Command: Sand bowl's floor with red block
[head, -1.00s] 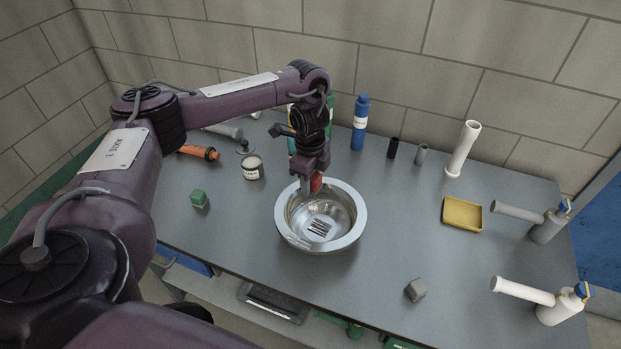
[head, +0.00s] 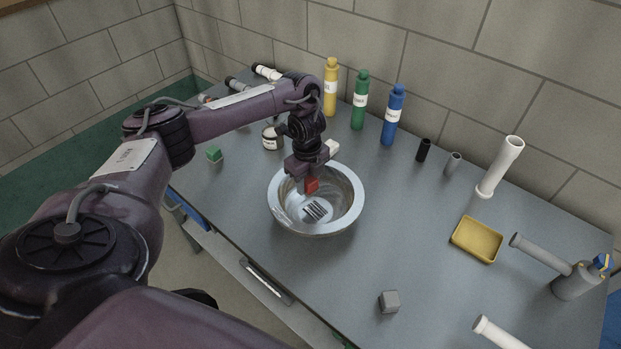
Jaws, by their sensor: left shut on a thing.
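The bowl (head: 349,218) is a round silver metal basin with a wide rim, sitting on the grey table. A dark slotted patch (head: 315,210) shows on its floor. My left gripper (head: 311,180) points down over the back left part of the bowl. It is shut on the red block (head: 312,187), whose lower part shows below the jaws, inside the rim outline. I cannot tell whether the block touches the bowl. My right gripper is not in view.
A green block (head: 214,154) and a labelled jar (head: 271,138) stand left of the bowl. Yellow (head: 331,88), green (head: 360,101) and blue (head: 393,117) bottles stand behind. A yellow tray (head: 477,240), white pipe (head: 500,168) and grey block (head: 389,301) are to the right.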

